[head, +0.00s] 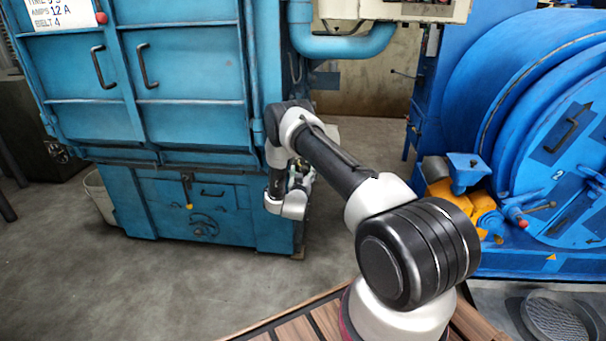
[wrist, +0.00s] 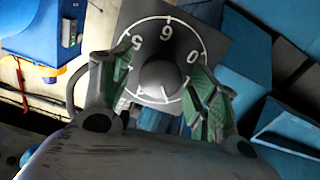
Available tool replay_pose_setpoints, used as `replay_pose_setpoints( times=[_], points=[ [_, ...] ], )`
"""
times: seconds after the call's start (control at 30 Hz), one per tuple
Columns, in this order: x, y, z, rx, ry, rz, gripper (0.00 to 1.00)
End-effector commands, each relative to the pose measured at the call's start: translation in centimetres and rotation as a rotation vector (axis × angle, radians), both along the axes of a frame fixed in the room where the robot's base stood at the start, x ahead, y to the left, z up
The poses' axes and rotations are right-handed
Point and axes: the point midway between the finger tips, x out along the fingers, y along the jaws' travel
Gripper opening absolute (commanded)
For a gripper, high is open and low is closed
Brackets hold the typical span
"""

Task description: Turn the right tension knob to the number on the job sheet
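In the wrist view a round dark knob (wrist: 160,76) stands on a grey dial plate (wrist: 210,42) with white numbers and an arc. The numbers are tilted and partly hidden, and I cannot read the setting surely. My gripper (wrist: 161,82) has its two green-padded fingers apart, one on each side of the knob. I cannot tell whether either pad touches it. The job sheet (head: 62,12) is at the top left of the head view, cut by the edge; its bottom line reads BELT 4. In the head view my gripper (head: 300,180) is small and its fingers are unclear.
A blue cabinet machine (head: 200,100) stands at the left, close to my arm. A blue drum machine (head: 540,130) with yellow parts (head: 470,205) stands at the right. A pale bin (head: 100,195) sits by the cabinet. Grey floor (head: 120,290) is clear at the front left.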

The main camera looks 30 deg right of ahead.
Motion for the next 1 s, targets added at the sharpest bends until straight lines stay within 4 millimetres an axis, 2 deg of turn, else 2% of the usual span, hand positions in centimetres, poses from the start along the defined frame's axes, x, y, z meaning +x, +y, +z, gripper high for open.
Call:
replay_pose_setpoints(
  times=[0.03, 0.23, 0.67, 1.0],
  points=[
    [-0.01, 0.01, 0.00, 0.000, 0.000, 0.000, 0.49],
    [-0.01, 0.02, 0.00, 0.000, 0.000, 0.000, 0.14],
    [-0.03, 0.01, 0.00, 0.060, -0.040, 0.000, 0.14],
    [-0.05, -0.02, 0.01, 0.278, -0.188, 0.000, 0.14]
  ],
)
